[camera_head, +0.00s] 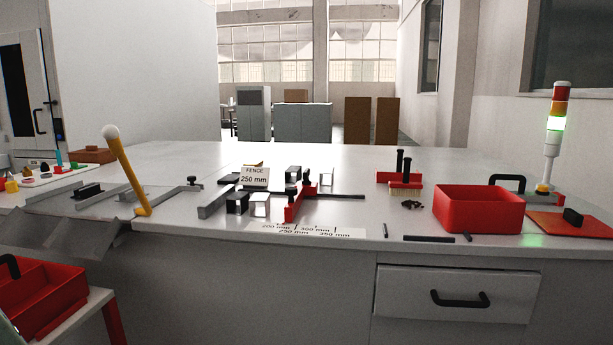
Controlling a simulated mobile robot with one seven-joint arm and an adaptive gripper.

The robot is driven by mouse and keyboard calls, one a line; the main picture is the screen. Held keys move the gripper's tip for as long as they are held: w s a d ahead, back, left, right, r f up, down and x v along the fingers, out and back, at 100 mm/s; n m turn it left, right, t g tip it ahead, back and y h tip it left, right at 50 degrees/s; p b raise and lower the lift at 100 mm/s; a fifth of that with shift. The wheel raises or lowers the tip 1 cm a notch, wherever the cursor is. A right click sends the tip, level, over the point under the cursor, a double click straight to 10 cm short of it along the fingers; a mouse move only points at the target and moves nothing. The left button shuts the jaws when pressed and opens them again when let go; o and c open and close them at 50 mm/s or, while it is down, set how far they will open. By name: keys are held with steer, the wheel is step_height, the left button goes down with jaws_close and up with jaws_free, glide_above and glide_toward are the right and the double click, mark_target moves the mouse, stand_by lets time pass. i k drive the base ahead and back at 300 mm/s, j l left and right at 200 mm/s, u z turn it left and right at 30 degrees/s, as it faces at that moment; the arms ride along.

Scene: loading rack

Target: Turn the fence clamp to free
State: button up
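The red fence (294,208) stands on the bench, just behind the printed millimetre scale (308,229). A small black knob or lever (306,175) shows at the top of the fence. It looks like the fence clamp, but it is too small to tell which way it is turned. A dark rail (346,196) runs right from the fence. A white sign (254,177) reading "FENCE 250 mm" stands behind and left of it. My gripper is not in view.
A yellow lever with a white ball (124,168) rises at the left. A red bin (478,209), a red holder with black upright handles (397,177) and a signal tower lit green (556,124) stand at the right. A closed drawer (451,286) is below.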

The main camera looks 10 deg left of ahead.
mark_target(306, 172)
steer(key=i+u, duration=0.35)
steer(key=i+l+u, duration=0.1)
steer(key=i+u, duration=0.25)
steer(key=i+l+u, duration=0.15)
steer(key=u, duration=0.2)
steer(key=i, duration=0.95)
